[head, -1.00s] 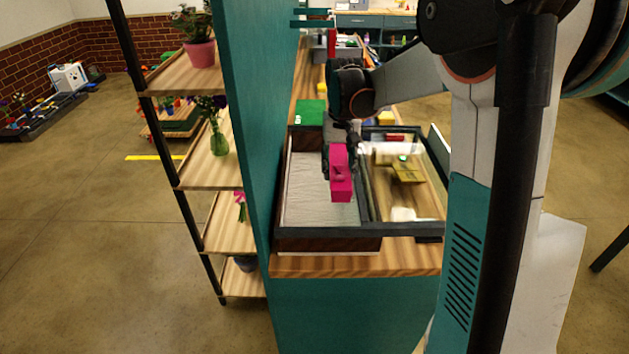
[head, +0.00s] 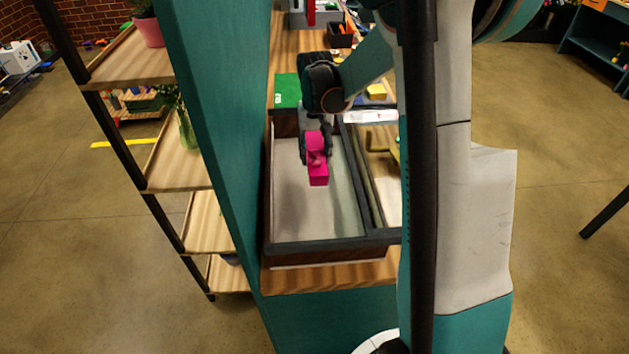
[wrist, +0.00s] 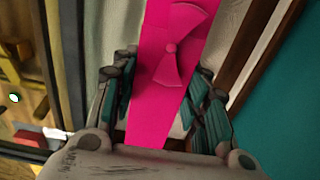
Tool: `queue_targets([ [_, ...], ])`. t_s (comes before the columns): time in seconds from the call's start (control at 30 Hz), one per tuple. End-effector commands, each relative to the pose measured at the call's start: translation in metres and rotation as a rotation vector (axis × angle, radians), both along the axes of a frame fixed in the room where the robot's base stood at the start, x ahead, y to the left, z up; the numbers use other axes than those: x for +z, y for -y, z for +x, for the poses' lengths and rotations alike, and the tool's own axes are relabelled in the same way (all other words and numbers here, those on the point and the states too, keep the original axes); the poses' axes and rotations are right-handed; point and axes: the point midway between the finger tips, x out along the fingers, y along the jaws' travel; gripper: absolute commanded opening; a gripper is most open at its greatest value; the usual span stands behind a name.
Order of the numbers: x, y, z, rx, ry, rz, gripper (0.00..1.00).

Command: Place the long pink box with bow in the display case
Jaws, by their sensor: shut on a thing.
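The long pink box with a bow (head: 317,171) is held in my gripper (head: 317,148). In the wrist view the pink box (wrist: 158,100) lies between the two fingers of my gripper (wrist: 165,105), with its bow facing the camera. The display case (head: 320,241) is a dark-framed case with a pale lining, standing on the wooden counter. The box is over the open left compartment, in its upper part in the head view. I cannot tell whether it touches the floor of the case.
The right compartment (head: 379,190) holds gold-coloured things and is partly hidden by my arm. A teal panel (head: 215,150) rises close to the left of the case. A green box (head: 287,90) sits behind it. The front of the left compartment is clear.

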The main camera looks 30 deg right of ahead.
Motion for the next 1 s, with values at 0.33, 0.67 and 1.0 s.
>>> queue_targets([
  [0.33, -0.061, 0.000, 0.000, 0.000, 0.000, 0.000, 0.14],
  [0.67, -0.093, 0.000, 0.000, 0.000, 0.000, 0.000, 0.14],
  [1.0, -0.106, 0.000, 0.000, 0.000, 0.000, 0.000, 0.14],
])
